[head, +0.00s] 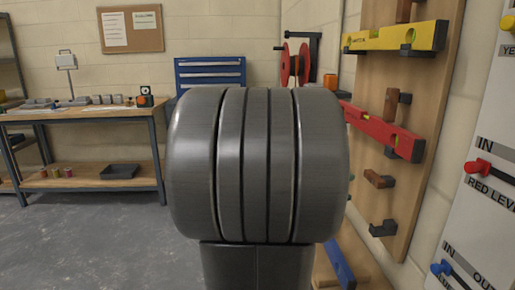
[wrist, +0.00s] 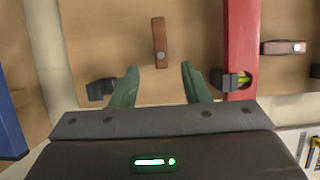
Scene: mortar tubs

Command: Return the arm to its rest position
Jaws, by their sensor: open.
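My gripper (wrist: 159,85) shows in the wrist view with its two green fingers apart and nothing between them. Beyond the fingertips is a wooden board with a brown wooden peg (wrist: 160,43) in line with the gap. A red level (wrist: 241,45) is to the right of the right finger, on a dark bracket. In the head view a large grey joint of my arm (head: 258,165) fills the middle, and my gripper is hidden there.
The wall board (head: 375,125) at right carries a yellow level (head: 395,37), the red level (head: 380,128) and a blue one (head: 338,262) lower down. A panel with levers (head: 485,170) is at far right. A workbench (head: 85,113) and blue drawers (head: 210,72) stand behind. Floor at left is clear.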

